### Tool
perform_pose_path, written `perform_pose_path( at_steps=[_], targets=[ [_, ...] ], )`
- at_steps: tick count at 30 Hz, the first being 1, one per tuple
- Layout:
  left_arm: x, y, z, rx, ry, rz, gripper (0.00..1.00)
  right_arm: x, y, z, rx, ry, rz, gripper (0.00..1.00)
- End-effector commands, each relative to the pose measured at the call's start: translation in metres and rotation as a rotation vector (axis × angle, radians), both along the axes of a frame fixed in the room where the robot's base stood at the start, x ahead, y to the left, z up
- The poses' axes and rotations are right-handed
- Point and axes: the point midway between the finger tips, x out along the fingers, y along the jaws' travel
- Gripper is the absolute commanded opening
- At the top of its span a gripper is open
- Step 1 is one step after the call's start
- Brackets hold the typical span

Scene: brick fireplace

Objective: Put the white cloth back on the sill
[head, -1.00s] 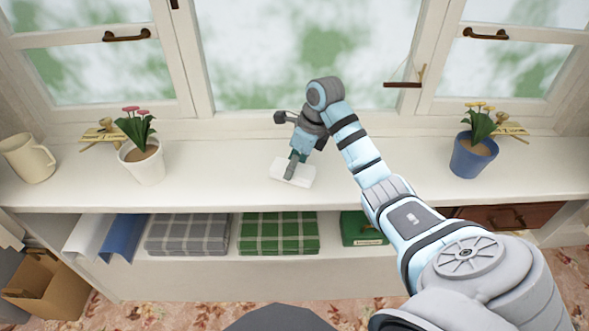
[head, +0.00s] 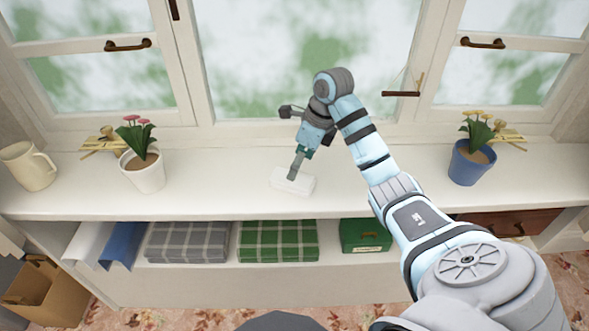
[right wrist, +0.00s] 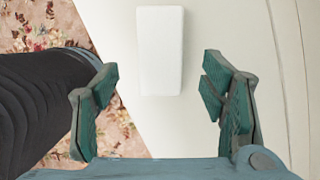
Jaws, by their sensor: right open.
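The white cloth (head: 292,183), a small flat folded block, lies on the sill (head: 225,185) near its front edge, below the middle window. My right gripper (head: 293,176) is open just above it, reaching in from the right. In the right wrist view, the cloth (right wrist: 160,50) lies beyond the open fingertips (right wrist: 160,88), roughly centred between them, with nothing gripped. My left gripper is not in view.
A white pot (head: 143,174) and a jug (head: 28,168) stand left on the sill; a blue pot (head: 470,165) stands right. Folded grey (head: 187,242) and green (head: 278,241) checked cloths lie on the shelf below. White and blue sheets hang at its left.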

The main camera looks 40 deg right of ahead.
Motion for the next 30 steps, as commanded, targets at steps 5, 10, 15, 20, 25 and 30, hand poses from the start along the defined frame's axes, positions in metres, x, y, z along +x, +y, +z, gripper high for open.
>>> perform_pose_path(
  at_steps=[5,10,15,20,25,30],
  targets=[
    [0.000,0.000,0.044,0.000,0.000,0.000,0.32,-0.012,-0.007,0.055,-0.001,0.001,-0.001,0.66],
    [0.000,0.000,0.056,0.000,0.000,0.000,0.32,-0.017,-0.010,0.070,0.000,0.000,0.000,0.66],
    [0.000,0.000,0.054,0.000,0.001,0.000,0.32,-0.018,-0.010,0.067,0.002,0.001,0.001,0.66],
    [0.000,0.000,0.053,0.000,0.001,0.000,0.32,-0.018,-0.010,0.067,0.001,0.000,0.000,0.66],
    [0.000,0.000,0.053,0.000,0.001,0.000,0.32,-0.018,-0.010,0.067,0.001,0.000,0.000,0.66],
    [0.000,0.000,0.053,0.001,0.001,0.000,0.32,-0.002,0.021,0.061,0.085,-0.088,0.046,0.66]
  ],
)
